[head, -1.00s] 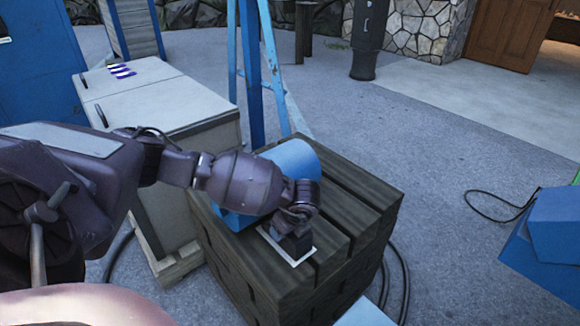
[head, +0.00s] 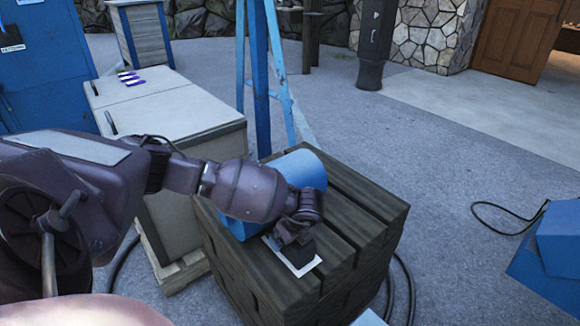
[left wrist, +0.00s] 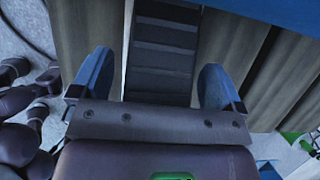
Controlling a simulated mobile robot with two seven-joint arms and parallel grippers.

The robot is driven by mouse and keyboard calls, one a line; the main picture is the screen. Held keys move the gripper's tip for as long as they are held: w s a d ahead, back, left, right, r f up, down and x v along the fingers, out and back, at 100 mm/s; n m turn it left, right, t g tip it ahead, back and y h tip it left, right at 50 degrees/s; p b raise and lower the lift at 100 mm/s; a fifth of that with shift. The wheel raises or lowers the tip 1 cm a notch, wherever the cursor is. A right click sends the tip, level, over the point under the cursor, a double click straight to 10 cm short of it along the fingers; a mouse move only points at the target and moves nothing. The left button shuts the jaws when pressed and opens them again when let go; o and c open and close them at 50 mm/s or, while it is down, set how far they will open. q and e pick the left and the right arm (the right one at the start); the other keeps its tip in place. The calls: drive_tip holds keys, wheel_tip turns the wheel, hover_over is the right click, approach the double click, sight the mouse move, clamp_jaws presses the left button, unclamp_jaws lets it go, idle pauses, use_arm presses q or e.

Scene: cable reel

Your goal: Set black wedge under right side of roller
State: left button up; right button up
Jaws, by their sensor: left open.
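The blue roller (head: 303,168) lies on the dark wooden crate (head: 350,205), partly hidden behind my left arm. The black wedge (head: 301,252) lies on a white rectangle (head: 291,268) on the crate top, on the near side of the roller. My left gripper (head: 297,236) is just over the wedge. In the left wrist view its blue fingers (left wrist: 155,68) are open, one on each side of the ridged wedge (left wrist: 166,45), with visible gaps. The roller's edge (left wrist: 270,12) shows at the top right there. I cannot tell whether the wedge touches the roller. My right gripper is not in view.
A pale cabinet (head: 165,100) stands beside the crate on the left. A blue ladder-like stand (head: 258,75) is behind the crate. A blue box (head: 550,245) and black cables lie at the right. The floor right of the crate is mostly clear.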

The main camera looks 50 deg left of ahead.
use_arm(q)
drive_tip(key=shift+d+r, duration=0.1)
drive_tip(key=shift+r, duration=0.1)
drive_tip(key=p+v, duration=0.1)
drive_tip(key=v, duration=0.3)
drive_tip(key=shift+w+r+p, duration=0.1)
drive_tip(key=shift+r+p, duration=0.1)
drive_tip(key=shift+p, duration=0.1)
drive_tip(key=p+v, duration=0.1)
drive_tip(key=v, duration=0.4)
drive_tip(key=shift+p, duration=0.3)
drive_tip(key=shift+d+r, duration=0.2)
drive_tip(key=shift+r, duration=0.25)
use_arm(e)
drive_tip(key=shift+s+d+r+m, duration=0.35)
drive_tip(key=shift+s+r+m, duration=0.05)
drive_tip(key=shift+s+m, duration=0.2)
